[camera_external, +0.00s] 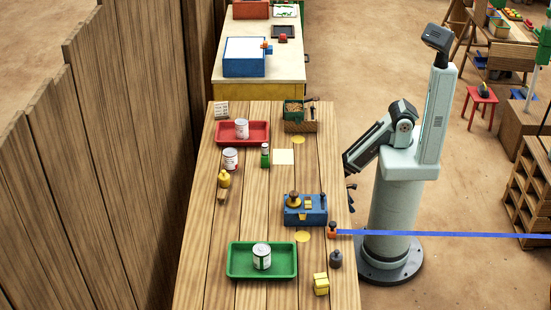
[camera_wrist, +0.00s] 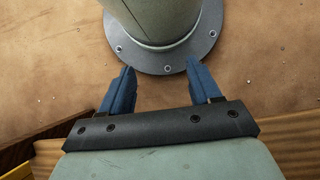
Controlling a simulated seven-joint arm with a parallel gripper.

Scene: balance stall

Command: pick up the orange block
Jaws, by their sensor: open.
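No plain orange block can be made out with certainty in the external view. A small orange piece with a dark top (camera_external: 332,230) stands at the table's right edge, where a blue strip ends; its exact shape is too small to tell. My gripper (camera_external: 351,193) hangs just off the table's right edge, beside my base and apart from everything on the table. In the wrist view my gripper (camera_wrist: 159,66) is open, with nothing between its two blue fingers. They point at my own round base and the brown ground, and no block shows there.
The wooden table (camera_external: 270,185) holds a green tray (camera_external: 236,276) with a can, a red tray (camera_external: 228,139) with a can, a blue box (camera_external: 292,218), a yellow block (camera_external: 321,287) and a dark weight (camera_external: 335,261). A wooden fence (camera_external: 110,150) runs along the left.

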